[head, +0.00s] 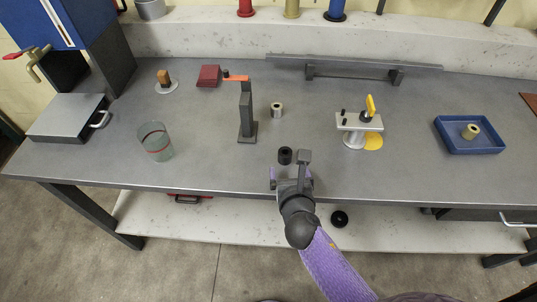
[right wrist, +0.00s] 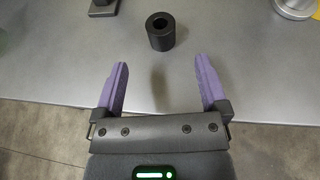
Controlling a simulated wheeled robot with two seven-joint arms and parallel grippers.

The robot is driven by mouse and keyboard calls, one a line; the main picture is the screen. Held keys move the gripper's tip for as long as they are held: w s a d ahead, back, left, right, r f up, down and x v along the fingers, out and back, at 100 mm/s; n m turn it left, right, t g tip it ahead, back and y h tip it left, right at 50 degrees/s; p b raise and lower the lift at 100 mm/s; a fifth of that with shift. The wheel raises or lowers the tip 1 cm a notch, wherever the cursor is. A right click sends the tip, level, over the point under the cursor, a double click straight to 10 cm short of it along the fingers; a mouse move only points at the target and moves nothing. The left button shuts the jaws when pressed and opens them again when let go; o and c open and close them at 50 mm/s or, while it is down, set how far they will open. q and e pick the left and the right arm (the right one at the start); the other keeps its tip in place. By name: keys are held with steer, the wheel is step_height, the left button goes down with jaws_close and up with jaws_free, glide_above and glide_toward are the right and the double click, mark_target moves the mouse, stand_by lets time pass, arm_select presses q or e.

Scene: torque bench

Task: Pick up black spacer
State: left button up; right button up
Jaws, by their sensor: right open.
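The black spacer (head: 285,155) is a short dark cylinder with a hole through it, standing upright near the front edge of the bench. It also shows in the right wrist view (right wrist: 160,32), beyond the fingertips and roughly between them. My right gripper (head: 291,172) is open and empty at the bench's front edge, just short of the spacer and not touching it. Its two purple fingers show in the right wrist view (right wrist: 162,68). My left gripper is not in view.
A grey post with an orange arm (head: 246,112) stands behind and left of the spacer. A silver spacer (head: 277,110) stands behind it. A glass (head: 155,141) is at left. A white fixture (head: 358,123) is at right, and a blue tray (head: 469,135) holds a tan spacer (head: 470,131).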

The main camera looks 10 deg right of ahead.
mark_target(286, 158)
steer(key=b+x, duration=0.3)
steer(key=x, duration=0.5)
steer(key=shift+s+d+b, duration=0.1)
steer(key=shift+b, duration=0.2)
steer(key=shift+w, duration=0.25)
steer(key=shift+r, duration=0.1)
jaws_close()
